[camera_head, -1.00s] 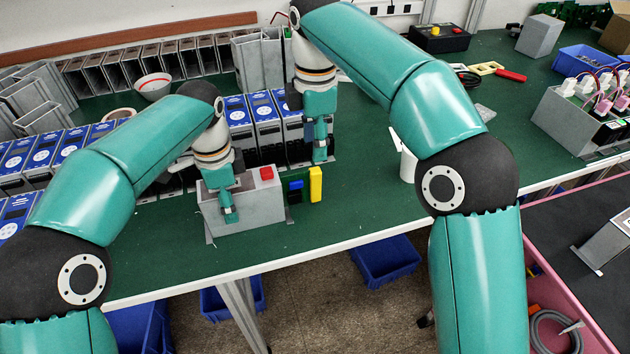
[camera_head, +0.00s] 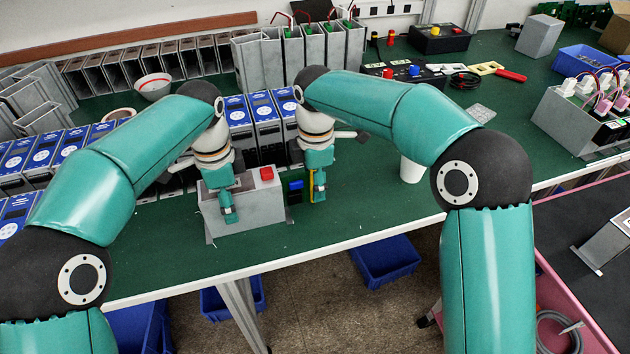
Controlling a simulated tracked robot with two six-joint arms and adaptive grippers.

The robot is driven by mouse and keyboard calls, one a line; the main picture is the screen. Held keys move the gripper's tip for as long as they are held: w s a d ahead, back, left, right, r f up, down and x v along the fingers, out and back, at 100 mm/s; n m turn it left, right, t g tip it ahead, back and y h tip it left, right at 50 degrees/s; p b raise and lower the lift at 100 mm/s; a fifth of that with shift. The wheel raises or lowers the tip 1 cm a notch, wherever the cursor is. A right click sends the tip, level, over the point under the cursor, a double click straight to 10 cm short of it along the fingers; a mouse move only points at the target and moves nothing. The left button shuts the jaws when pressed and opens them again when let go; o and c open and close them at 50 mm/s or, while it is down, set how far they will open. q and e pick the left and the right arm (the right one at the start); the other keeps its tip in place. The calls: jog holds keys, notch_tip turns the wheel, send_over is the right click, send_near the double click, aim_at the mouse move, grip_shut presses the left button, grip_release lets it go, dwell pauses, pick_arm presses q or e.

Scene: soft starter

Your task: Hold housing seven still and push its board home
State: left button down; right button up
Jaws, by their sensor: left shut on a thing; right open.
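The grey housing (camera_head: 262,210) stands near the front edge of the green bench, with a red block on its top. My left gripper (camera_head: 229,212) is shut on the housing's near wall. The board (camera_head: 296,186), dark green with a blue part, sticks out at the housing's right end. My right gripper (camera_head: 319,190) is open just right of the board, in front of its yellow part and hiding most of it. I cannot tell whether the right fingers touch the board. How deep the board sits inside the housing is hidden.
Finished blue-faced units (camera_head: 264,112) stand close behind the housing. A white cup (camera_head: 411,170) stands to the right on the bench. Empty grey housings line the back. The bench between the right gripper and the cup is clear. Blue bins (camera_head: 385,262) are below the bench edge.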

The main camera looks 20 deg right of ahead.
aim_at(301, 203)
grip_shut()
jog(key=a, duration=0.3)
jog(key=shift+a, duration=0.15)
grip_release()
dwell(0.3)
jog(key=shift+r, duration=0.1)
